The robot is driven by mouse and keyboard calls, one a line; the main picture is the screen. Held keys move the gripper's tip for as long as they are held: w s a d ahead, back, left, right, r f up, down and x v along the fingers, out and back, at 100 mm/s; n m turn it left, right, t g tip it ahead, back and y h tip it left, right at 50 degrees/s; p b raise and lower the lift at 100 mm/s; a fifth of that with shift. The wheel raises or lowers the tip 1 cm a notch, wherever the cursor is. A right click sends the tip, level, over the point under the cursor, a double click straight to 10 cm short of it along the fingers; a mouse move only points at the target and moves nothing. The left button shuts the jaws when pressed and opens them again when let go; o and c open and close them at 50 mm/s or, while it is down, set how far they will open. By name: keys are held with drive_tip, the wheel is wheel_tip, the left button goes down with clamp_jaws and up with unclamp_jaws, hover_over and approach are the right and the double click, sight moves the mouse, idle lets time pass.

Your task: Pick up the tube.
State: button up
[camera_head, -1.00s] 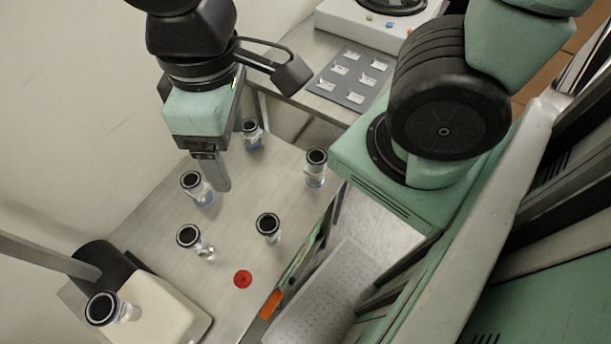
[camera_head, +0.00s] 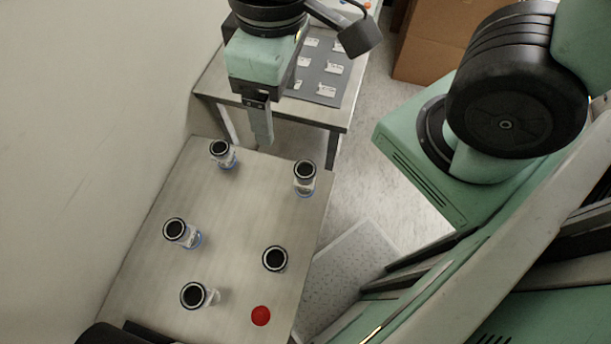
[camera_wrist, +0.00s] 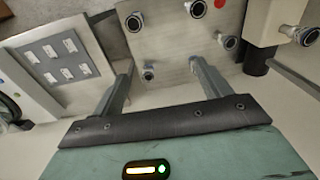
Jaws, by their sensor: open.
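Several clear tubes with black ring-shaped tops stand on a steel table (camera_head: 225,210). In the head view they are a far-left tube (camera_head: 224,154), a far-right tube (camera_head: 304,178), a middle-left tube (camera_head: 182,234), a right tube (camera_head: 275,259) and a near-left tube (camera_head: 198,295). My gripper (camera_head: 261,125) is beyond the table's far edge in the picture, between the two far tubes and above them. In the wrist view my gripper (camera_wrist: 162,66) has its fingers wide apart with nothing held. One tube (camera_wrist: 148,72) appears between the fingers, apart from them. Which tube is meant cannot be told.
A red disc (camera_head: 260,316) lies near the table's front. Behind stands another table with a grey mat (camera_head: 318,88) bearing white pieces. Cardboard boxes (camera_head: 440,45) stand at the back. A wall (camera_head: 90,150) borders the left side; a perforated pale panel (camera_head: 350,265) is right.

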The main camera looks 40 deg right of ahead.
drive_tip(key=m+p, duration=1.2)
drive_tip(key=m, duration=0.9)
approach(306, 170)
drive_tip(key=shift+h, duration=0.3)
drive_tip(key=f+b, duration=0.3)
drive_tip(key=b, duration=0.1)
drive_tip(key=f+b, duration=0.3)
drive_tip(key=b, duration=0.1)
drive_tip(key=f+b, duration=0.3)
drive_tip(key=b, duration=0.1)
drive_tip(key=shift+a+f, duration=0.25)
drive_tip(key=shift+f, duration=0.05)
drive_tip(key=shift+w+f+p, duration=0.2)
drive_tip(key=shift+f+p, duration=0.7)
drive_tip(key=shift+f, duration=1.7)
drive_tip(key=shift+c, duration=0.4)
drive_tip(key=c, duration=1.1)
